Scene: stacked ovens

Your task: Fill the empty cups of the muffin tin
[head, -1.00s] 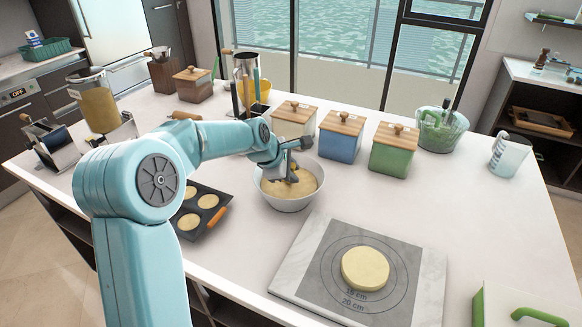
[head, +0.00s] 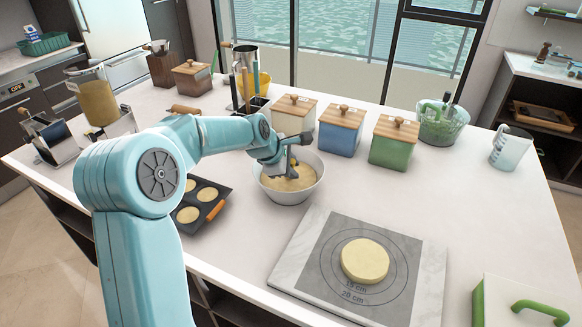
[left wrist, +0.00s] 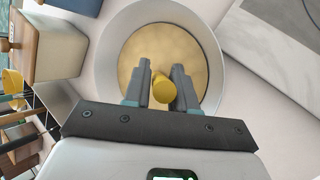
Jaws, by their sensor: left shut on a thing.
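The dark muffin tin (head: 214,188) with an orange grip lies on the counter, partly hidden behind my left arm. The cups that show hold pale batter; the others are hidden. A white bowl (head: 289,195) of pale yellow batter stands right of the tin. My left gripper (head: 291,172) is over the bowl, pointing down. In the left wrist view its fingers (left wrist: 162,88) are shut on a yellow, round-ended thing (left wrist: 163,91), seen end-on against the batter. It may be a utensil handle; its lower part is hidden. My right gripper is not in view.
Canisters with wooden lids, white (head: 294,117), blue (head: 341,133) and green (head: 394,145), stand behind the bowl. A utensil holder (head: 250,104) is behind my arm. A marble board (head: 300,262) with a round of dough (head: 365,260) lies front right. The right counter is mostly clear.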

